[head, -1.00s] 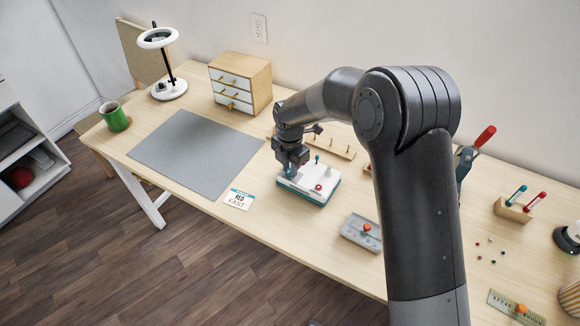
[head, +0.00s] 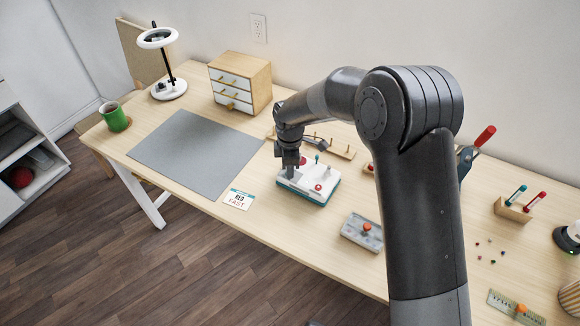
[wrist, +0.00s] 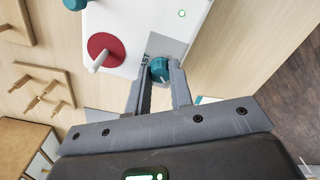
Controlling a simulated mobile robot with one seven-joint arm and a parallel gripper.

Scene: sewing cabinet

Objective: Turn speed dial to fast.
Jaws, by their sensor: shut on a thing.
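The white machine box (head: 322,194) with a teal base stands on the table. In the wrist view its white top (wrist: 130,25) carries a small teal dial (wrist: 159,68) at the edge of a grey plate, with the letters "ST" partly visible. My gripper (wrist: 160,80) has its two fingers on either side of this dial, shut on it. In the head view my gripper (head: 289,170) comes down over the box's left end and hides the dial. A card (head: 238,199) reading "RED FAST" lies left of the box. The dial's pointer setting is not readable.
A red disc with a light peg (wrist: 103,48) and another teal knob (wrist: 75,4) sit on the box near my fingers. A wooden peg rack (head: 340,149) stands behind. A grey mat (head: 195,150) to the left is clear.

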